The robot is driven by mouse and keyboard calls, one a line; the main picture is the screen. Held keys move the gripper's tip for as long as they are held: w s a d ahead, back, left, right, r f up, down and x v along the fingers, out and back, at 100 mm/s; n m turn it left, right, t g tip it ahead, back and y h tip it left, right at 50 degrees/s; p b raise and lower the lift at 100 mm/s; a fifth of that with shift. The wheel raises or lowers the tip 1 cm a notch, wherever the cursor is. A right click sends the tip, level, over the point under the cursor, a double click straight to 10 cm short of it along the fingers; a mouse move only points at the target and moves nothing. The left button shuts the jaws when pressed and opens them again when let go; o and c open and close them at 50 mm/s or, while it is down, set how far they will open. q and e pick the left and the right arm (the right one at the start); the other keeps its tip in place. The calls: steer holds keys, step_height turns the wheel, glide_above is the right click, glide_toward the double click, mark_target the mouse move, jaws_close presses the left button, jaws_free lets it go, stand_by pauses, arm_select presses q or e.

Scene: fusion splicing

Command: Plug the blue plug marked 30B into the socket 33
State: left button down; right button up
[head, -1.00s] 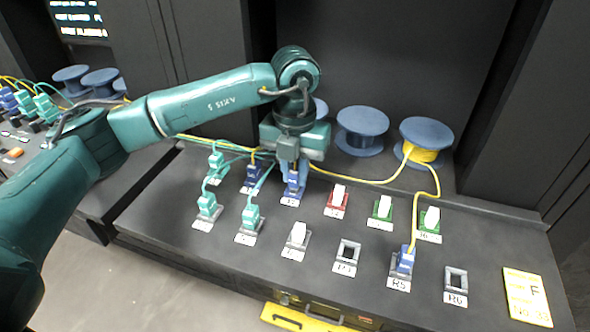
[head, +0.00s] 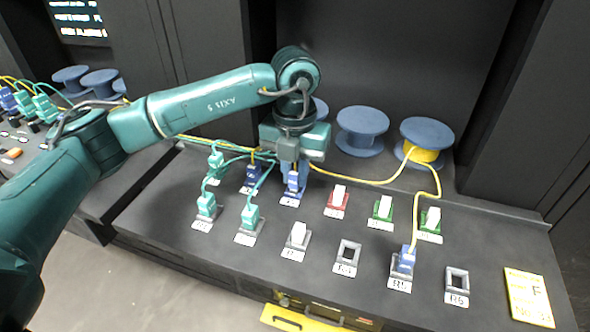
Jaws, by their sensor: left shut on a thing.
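My left gripper (head: 290,168) points down over the back row of sockets and is shut on a blue plug (head: 292,184). That plug is upright at a socket in the back row; the picture is too small to tell how deep it sits. Another blue plug (head: 252,174) stands just left of it, and a third blue plug (head: 405,262) with a yellow cable stands in the socket labelled R5. The marks 30B and 33 cannot be read. My right gripper is not in view.
Empty grey sockets (head: 347,257) and (head: 456,285) are in the front row. White-capped sockets (head: 337,199) stand right of my gripper. Teal plugs (head: 206,208) with cables stand at left. Blue spools (head: 361,130) line the back. A yellow sign (head: 528,297) lies at right.

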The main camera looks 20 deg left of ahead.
arm_select(q)
steer(key=shift+f+b, duration=0.3)
steer(key=shift+f, duration=0.15)
steer(key=c, duration=1.3)
jaws_free()
steer(key=shift+o, duration=0.2)
step_height(320, 180, up, 13)
steer(key=shift+r, duration=0.15)
